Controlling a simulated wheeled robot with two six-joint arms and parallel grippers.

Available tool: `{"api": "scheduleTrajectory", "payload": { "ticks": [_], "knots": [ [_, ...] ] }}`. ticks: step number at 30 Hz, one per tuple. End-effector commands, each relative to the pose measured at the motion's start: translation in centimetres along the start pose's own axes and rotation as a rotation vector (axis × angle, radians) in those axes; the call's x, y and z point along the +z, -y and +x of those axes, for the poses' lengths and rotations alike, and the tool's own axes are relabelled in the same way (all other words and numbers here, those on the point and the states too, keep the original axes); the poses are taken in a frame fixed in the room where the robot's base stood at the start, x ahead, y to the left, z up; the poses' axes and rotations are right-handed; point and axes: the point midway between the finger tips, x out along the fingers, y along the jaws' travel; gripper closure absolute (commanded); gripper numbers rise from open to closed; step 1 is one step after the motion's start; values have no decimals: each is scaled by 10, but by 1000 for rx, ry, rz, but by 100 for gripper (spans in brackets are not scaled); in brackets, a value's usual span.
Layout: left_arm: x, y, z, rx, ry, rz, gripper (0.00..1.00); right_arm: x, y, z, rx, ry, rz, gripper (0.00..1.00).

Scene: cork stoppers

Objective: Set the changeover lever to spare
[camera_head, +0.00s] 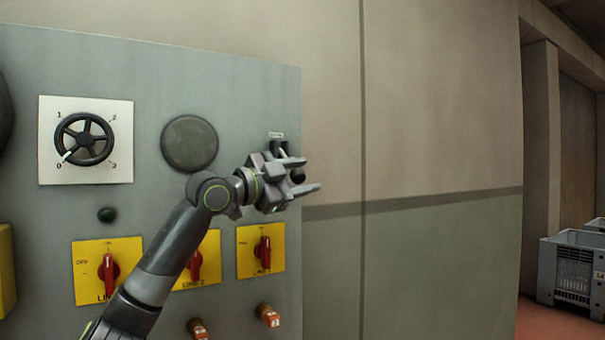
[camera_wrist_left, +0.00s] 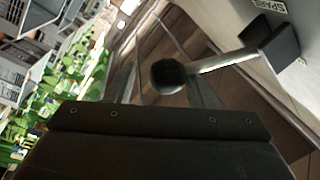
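The changeover lever is a metal rod with a black ball knob (camera_wrist_left: 168,77), reaching out from a dark block (camera_wrist_left: 275,45) on the panel. A label reading SPARE (camera_wrist_left: 268,5) is beside the block in the left wrist view. In the head view the knob (camera_head: 298,175) shows between the fingers of my left gripper (camera_head: 306,176), near the panel's right edge. The fingers are apart, and I see no contact with the knob. The lever's mount is partly hidden behind the gripper in the head view. My right gripper is not in view.
The grey panel (camera_head: 235,100) also carries a black handwheel (camera_head: 84,139), a round black disc (camera_head: 189,143), red rotary switches on yellow plates, such as one (camera_head: 263,250), and orange-ended knobs (camera_head: 268,315). Bare wall (camera_head: 430,100) lies to the right. A grey crate (camera_head: 568,268) stands far right.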

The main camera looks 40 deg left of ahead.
Motion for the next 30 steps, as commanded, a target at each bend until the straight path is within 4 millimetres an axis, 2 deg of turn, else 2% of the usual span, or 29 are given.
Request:
{"api": "scheduleTrajectory", "payload": {
  "ticks": [8, 13, 30],
  "knots": [
    [4, 1, 0, -2, 10, -1, 51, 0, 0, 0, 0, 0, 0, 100],
    [5, 0, -10, -4, 12, 2, 51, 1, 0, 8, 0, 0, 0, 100],
    [1, -4, -89, -5, 7, 8, 51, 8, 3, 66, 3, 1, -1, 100]
  ]
}}
